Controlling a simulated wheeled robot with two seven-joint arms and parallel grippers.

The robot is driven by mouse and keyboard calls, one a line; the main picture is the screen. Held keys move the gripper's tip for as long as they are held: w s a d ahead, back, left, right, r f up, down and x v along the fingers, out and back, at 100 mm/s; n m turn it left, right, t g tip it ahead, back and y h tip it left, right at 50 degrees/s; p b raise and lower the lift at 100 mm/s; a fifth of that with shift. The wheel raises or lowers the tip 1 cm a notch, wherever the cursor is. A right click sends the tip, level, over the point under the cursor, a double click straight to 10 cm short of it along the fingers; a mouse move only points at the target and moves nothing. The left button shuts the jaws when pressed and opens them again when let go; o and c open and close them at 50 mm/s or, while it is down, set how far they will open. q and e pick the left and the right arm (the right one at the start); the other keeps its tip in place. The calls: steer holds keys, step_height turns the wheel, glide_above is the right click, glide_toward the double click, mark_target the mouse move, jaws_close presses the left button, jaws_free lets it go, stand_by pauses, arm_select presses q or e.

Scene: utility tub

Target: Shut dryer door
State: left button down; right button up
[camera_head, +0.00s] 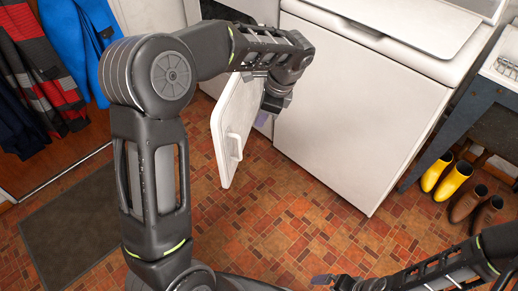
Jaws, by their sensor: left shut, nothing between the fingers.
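The dryer door (229,128) is a white panel with rounded corners and a raised handle-like part on its left-facing side. It stands open, jutting out over the floor, and my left arm hides its upper part and where it is hinged. My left gripper (266,117) points down just right of the door, between it and the large white appliance front. It is shut and empty; whether it touches the door I cannot tell. My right gripper (326,281) is low at the bottom edge, far from the door, and its fingers are too small to read.
A large white appliance (345,110) stands right of the door. Yellow boots (453,181) and brown boots (480,207) stand at the right by a dark table leg. Clothes (45,60) hang at the left above a dark mat (65,225). The brick-patterned floor in the middle is clear.

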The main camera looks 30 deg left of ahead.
arm_select(q)
steer(key=shift+s+a+r+m+g+y, duration=0.15)
steer(key=shift+s+a+m+g, duration=0.2)
steer(key=shift+s, duration=0.2)
steer(key=shift+s+a+r+m+g+y, duration=0.15)
steer(key=shift+s+a+m, duration=0.1)
steer(key=shift+s+a, duration=0.2)
steer(key=shift+f, duration=0.15)
steer(key=b, duration=0.1)
glide_above(222, 148)
steer(key=d, duration=0.2)
step_height(222, 148, down, 9)
steer(key=shift+w+f, duration=0.15)
steer(key=shift+w, duration=0.3)
